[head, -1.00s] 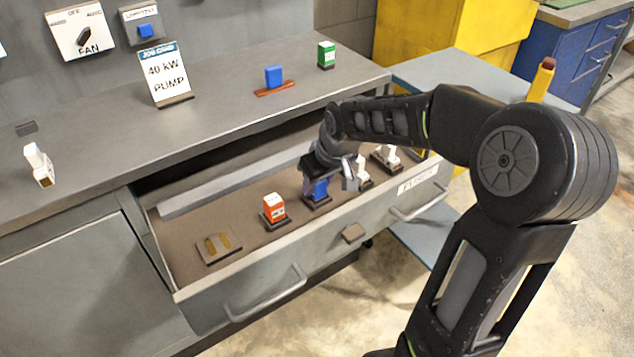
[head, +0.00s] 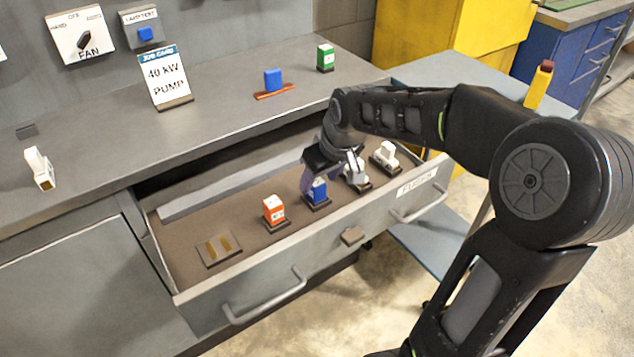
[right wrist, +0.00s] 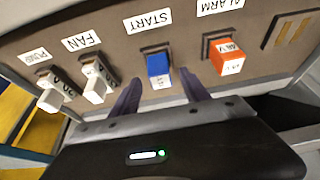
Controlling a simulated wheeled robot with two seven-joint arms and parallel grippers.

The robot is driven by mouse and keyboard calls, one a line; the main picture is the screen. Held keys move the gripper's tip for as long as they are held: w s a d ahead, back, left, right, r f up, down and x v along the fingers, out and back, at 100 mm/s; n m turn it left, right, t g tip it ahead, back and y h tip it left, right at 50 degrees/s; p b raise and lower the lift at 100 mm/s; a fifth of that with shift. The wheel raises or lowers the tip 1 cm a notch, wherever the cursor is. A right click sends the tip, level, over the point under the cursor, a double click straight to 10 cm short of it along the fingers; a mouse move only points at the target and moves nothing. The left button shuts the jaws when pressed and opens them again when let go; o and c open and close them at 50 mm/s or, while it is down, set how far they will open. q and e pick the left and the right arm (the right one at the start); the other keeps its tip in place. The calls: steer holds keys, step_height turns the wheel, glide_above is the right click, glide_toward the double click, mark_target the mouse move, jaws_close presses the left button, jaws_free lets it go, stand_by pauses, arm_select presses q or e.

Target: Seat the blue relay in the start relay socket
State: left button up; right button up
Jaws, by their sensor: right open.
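The blue relay (head: 318,190) stands upright in the start socket of the open drawer, between the orange relay and a white one. It also shows in the right wrist view (right wrist: 158,66), below the START label (right wrist: 149,22). No gap under it is visible, but its base is too small to judge closely. My right gripper (head: 331,174) is open just above and behind the relay. In the right wrist view its fingers (right wrist: 160,84) are spread, one either side of the relay's near end, apart from it. My left gripper is not in view.
The drawer also holds an orange relay (head: 274,209), white relays (head: 385,154) and an empty socket (head: 219,249) at left. The bench top carries a blue block on a red strip (head: 273,80), a green-and-white block (head: 325,57), a job card (head: 165,75) and a white piece (head: 39,167).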

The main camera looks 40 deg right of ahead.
steer(key=v, duration=0.8)
steer(key=shift+p, duration=0.35)
